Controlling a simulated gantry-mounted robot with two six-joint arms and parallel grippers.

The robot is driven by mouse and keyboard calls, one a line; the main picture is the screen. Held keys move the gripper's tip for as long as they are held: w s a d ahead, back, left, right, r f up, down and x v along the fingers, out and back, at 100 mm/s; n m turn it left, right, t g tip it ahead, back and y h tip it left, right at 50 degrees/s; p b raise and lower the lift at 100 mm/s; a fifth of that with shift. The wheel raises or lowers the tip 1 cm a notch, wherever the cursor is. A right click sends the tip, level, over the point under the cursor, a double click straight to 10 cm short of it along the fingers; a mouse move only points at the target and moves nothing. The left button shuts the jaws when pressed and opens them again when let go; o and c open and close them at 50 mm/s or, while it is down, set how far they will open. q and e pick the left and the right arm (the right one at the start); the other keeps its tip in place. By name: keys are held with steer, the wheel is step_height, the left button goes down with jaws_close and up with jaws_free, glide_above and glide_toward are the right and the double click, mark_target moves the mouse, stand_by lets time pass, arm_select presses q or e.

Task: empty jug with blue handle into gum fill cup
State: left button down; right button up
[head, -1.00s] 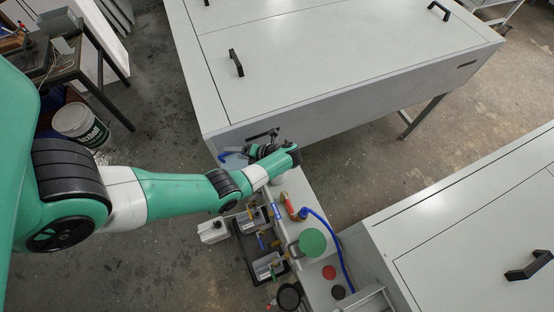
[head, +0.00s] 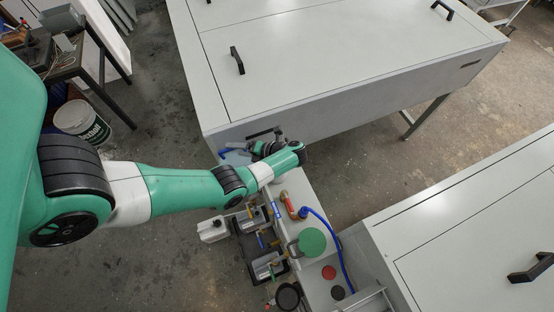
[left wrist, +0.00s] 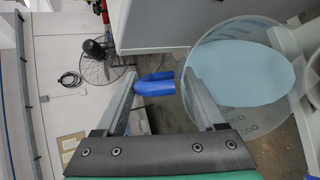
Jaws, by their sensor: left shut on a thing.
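The jug (left wrist: 240,75) is a clear round vessel in the left wrist view, with pale blue contents and printed marks on its wall. Its blue handle (left wrist: 155,85) lies between the fingers of my left gripper (left wrist: 158,80), which is shut on it. In the head view my left gripper (head: 262,148) is by the front face of the large grey cabinet, and the blue handle (head: 223,153) shows just left of it. My arm hides most of the jug there. I cannot make out the gum fill cup for certain. My right gripper is not in view.
The large grey cabinet (head: 330,60) stands close beyond my gripper. Below my forearm are a bench with a green disc (head: 312,241), a blue hose (head: 338,250), a red cap (head: 329,272) and a black tray of fittings. Another grey cabinet (head: 470,235) is at right.

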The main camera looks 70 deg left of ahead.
arm_select(q)
steer(key=shift+w+d+r, duration=0.1)
steer(key=shift+w+r, duration=0.15)
steer(key=shift+w, duration=0.05)
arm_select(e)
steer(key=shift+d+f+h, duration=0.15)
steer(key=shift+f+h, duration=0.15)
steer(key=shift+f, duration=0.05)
arm_select(q)
steer(key=shift+b, duration=0.3)
steer(key=shift+w+r+g, duration=0.1)
steer(key=shift+w+g, duration=0.05)
steer(key=shift+g, duration=0.25)
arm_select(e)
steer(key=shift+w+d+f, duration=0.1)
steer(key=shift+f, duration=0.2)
arm_select(q)
steer(key=shift+w+d+r+b, duration=0.1)
steer(key=shift+w+r+b, duration=0.1)
steer(key=shift+b, duration=0.35)
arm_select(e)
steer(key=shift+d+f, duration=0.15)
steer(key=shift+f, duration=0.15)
